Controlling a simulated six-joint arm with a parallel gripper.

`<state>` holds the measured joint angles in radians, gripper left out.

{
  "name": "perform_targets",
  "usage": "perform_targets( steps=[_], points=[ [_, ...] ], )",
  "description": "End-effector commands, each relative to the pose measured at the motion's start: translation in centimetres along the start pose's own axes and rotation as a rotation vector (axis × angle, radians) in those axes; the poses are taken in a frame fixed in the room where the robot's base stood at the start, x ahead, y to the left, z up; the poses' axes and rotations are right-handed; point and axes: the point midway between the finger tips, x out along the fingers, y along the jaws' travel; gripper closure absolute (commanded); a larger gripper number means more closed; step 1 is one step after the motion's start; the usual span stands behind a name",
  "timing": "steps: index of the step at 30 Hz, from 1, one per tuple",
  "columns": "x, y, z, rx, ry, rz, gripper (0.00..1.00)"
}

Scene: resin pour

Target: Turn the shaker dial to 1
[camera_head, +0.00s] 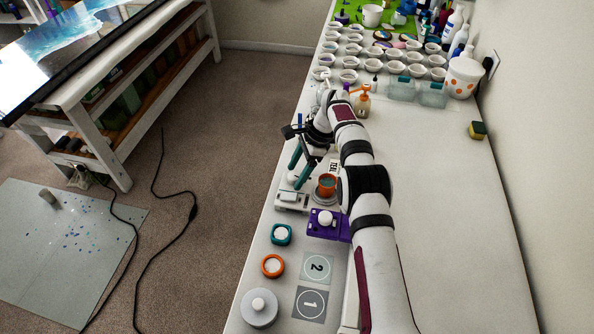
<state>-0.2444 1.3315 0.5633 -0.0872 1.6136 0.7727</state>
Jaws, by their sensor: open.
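A purple device (313,229) with a round white knob (325,217) stands mid-table beside my arm. It looks like the shaker and its dial, but no dial marks are readable. A smaller white device (292,201) stands just behind it to the left, with a small pale knob (291,178) near its back. My gripper (299,172) points down with its teal fingers apart and empty. It is above and behind the white device, close to the pale knob; I cannot tell whether it touches. My arm covers the purple device's right side.
An orange cup (327,186) stands right of the gripper. Several white cups fill the back; the table's right side is mostly clear.

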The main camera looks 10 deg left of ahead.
Motion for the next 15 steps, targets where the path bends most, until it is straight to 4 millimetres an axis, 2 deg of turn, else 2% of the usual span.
perform_targets(
  steps=[2, 9, 15],
  points=[
    [-0.6, -0.1, 0.0, 0.0, 0.001, -0.002, 0.26],
    [-5.7, -0.1, -0.1, -0.001, 0.001, -0.004, 0.26],
    [-7.5, 0.0, 0.0, 0.0, 0.001, -0.001, 0.26]
  ],
)
